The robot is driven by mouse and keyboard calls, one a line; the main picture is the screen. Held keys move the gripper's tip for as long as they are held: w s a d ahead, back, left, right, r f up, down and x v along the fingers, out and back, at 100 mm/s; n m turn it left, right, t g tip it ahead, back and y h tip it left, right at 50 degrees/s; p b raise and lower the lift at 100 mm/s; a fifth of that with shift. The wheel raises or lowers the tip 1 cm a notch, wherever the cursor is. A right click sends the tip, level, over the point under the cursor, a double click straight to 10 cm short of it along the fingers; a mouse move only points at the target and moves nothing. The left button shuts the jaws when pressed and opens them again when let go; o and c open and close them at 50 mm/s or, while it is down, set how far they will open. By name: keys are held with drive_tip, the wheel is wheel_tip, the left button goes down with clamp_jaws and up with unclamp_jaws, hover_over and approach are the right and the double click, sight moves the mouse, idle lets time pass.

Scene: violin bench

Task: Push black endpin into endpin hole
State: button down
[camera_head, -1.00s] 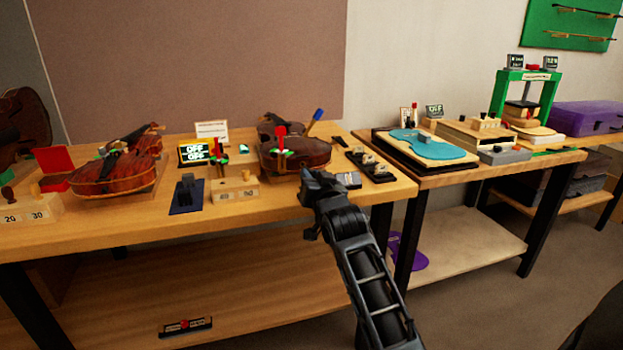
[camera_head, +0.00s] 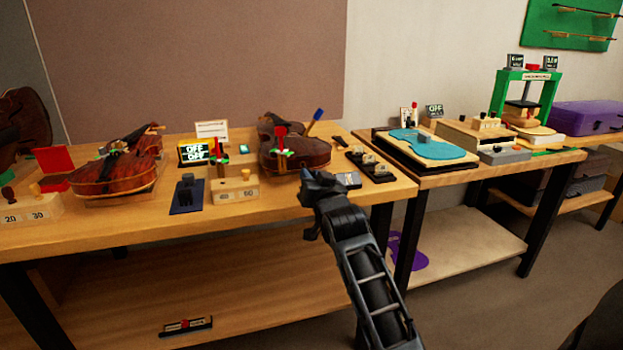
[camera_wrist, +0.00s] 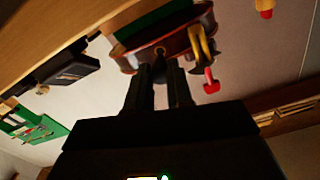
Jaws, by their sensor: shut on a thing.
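The right-hand violin (camera_head: 295,156) lies on the bench, and my gripper (camera_head: 318,183) is at its near right end. In the wrist view the violin's reddish-brown end (camera_wrist: 130,63) faces my gripper (camera_wrist: 161,72). The jaws are shut on a small dark piece, taken to be the black endpin (camera_wrist: 160,59); it is mostly hidden between the fingers. Its tip appears in line with a small round spot on the violin's end, likely the endpin hole (camera_wrist: 160,50). I cannot tell whether the tip is inside the hole or just before it.
A red-headed clamp (camera_wrist: 209,81) sits on the violin close right of the fingers in the wrist view. A wooden block (camera_head: 235,189) and a dark stand (camera_head: 187,195) are left of the violin. Small dark trays (camera_head: 370,165) lie to its right. The bench front is clear.

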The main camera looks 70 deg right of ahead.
drive_tip(key=shift+x, duration=2.1)
drive_tip(key=c, duration=0.9)
unclamp_jaws()
drive_tip(key=shift+s, duration=0.1)
drive_tip(key=shift+b+v, duration=0.4)
drive_tip(key=shift+v, duration=3.5)
drive_tip(key=shift+a, duration=0.1)
